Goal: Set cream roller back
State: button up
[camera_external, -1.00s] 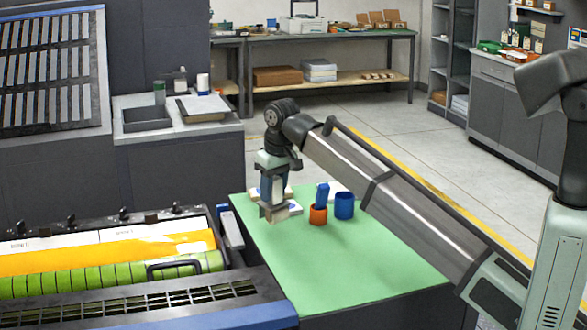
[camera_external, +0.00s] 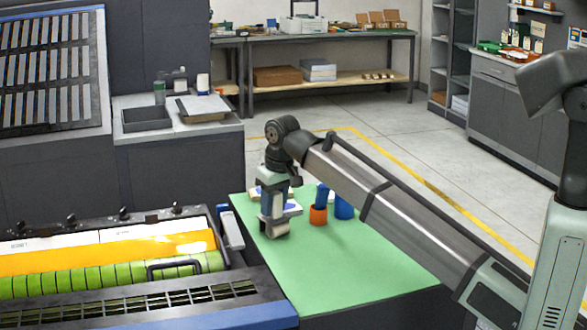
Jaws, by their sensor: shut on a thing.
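My gripper (camera_external: 274,217) points down over the green work surface (camera_external: 350,265), left of the cups. It is shut on a small cream piece, seemingly the cream roller (camera_external: 277,230), which shows just below the fingers. The roller is low, at or close to the green surface; I cannot tell whether it touches. The fingers hide part of it.
A pale block (camera_external: 292,208) lies just behind my gripper. An orange cup (camera_external: 318,215) holding a blue item and a blue cup (camera_external: 344,207) stand to the right, partly behind my arm. The press (camera_external: 110,270) is at left. The front green surface is clear.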

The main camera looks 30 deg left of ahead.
aim_at(279, 219)
jog(key=shift+d+f, duration=0.15)
jog(key=shift+f, duration=0.4)
grip_shut()
jog(key=o, duration=0.9)
grip_release()
jog(key=shift+f, duration=0.1)
jog(key=shift+o, duration=0.7)
jog(key=shift+r, duration=0.4)
notch_tip(279, 219, up, 13)
jog(key=d, duration=0.1)
jog(key=shift+s+d+f, duration=0.2)
jog(key=shift+s+d, duration=0.1)
jog(key=shift+s, duration=0.1)
